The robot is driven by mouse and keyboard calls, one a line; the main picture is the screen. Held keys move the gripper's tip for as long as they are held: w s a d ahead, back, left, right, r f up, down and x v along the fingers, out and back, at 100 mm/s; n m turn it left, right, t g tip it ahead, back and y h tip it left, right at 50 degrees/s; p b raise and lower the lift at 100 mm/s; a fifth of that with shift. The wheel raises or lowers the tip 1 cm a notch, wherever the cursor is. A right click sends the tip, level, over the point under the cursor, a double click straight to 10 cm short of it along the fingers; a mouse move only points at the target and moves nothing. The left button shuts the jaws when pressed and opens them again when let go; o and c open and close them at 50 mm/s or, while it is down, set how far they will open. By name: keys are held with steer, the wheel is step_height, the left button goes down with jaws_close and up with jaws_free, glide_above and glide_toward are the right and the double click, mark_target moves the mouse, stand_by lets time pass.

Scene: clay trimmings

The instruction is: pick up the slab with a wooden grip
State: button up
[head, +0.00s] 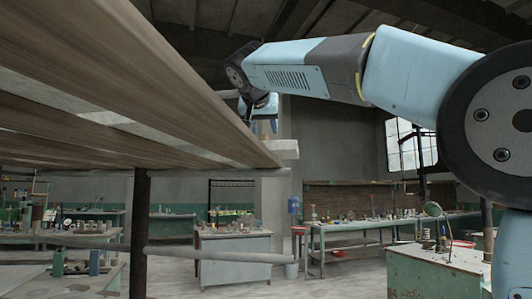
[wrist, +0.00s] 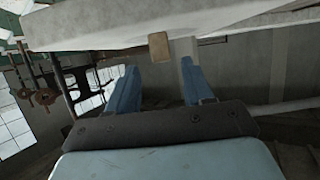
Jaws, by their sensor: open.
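A pale grey slab (wrist: 100,27) spans the top of the wrist view. A small tan wooden grip (wrist: 159,46) stands out from its near side. My gripper (wrist: 158,68) is open. Its two blue fingers are to the left and right of the grip's line, with the grip just beyond or between their tips; I cannot tell which, and no contact is clear. In the head view my gripper (head: 265,124) hangs below the arm, partly hidden at the wooden boards' far end. A pale block (head: 285,149), apparently the slab's end, shows beside it.
Long wooden boards (head: 120,75) fill the upper left of the head view, near my arm, on a dark post (head: 139,230) with a rail. Workbenches with small items (head: 345,232) and a green-grey cabinet (head: 437,272) stand beyond. A pale bar (wrist: 285,108) shows at right in the wrist view.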

steer(key=x, duration=0.5)
steer(key=shift+a+f, duration=0.1)
steer(key=shift+a, duration=0.1)
jaws_close()
stand_by(1.2)
